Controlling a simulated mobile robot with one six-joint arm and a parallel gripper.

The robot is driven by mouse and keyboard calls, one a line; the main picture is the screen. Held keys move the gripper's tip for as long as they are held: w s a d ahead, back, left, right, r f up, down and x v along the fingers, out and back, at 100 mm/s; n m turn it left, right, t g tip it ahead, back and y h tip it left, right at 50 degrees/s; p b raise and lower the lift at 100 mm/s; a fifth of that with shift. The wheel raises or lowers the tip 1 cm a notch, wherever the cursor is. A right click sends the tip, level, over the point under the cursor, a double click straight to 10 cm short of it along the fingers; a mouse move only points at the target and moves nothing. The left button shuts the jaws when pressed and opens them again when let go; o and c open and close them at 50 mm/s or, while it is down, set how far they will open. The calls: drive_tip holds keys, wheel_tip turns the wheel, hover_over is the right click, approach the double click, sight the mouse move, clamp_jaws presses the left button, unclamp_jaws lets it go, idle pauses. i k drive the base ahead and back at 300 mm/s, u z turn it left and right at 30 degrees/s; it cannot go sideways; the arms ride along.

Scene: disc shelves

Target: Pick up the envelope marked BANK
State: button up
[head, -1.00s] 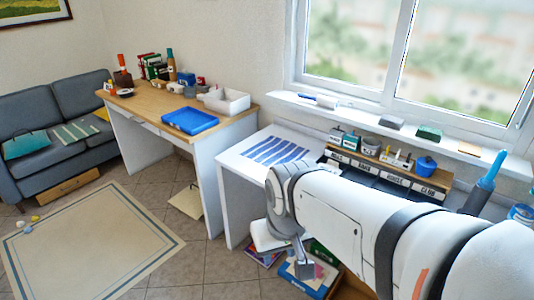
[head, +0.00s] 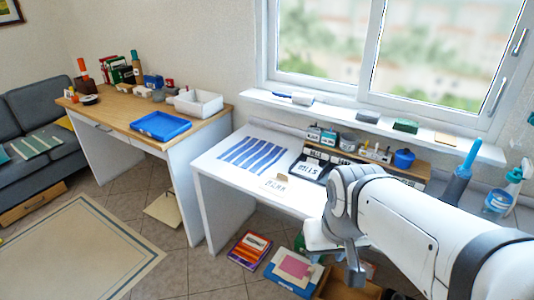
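A small pale envelope (head: 276,185) with dark lettering lies near the front edge of the white desk (head: 222,165). Its lettering is too small to read for sure, so I cannot tell if it says BANK. Another white envelope (head: 312,169) with larger dark letters, apparently BILLS, lies behind it and to the right, on a dark surface in front of the letter rack (head: 345,160). My gripper (head: 356,275) hangs in front of the desk, to the right of and below both envelopes in the picture, apart from them. Its fingers are seen edge-on, so their opening is unclear.
My arm hides the desk's right part and some of the rack. Books (head: 249,250), a blue box with a pink sheet (head: 292,268) and a cardboard box (head: 335,284) stand on the floor below. A wooden desk with a blue tray (head: 160,126) stands left.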

sight(279, 186)
drive_tip(key=u, duration=0.05)
drive_tip(key=i, duration=0.95)
drive_tip(key=z, duration=0.05)
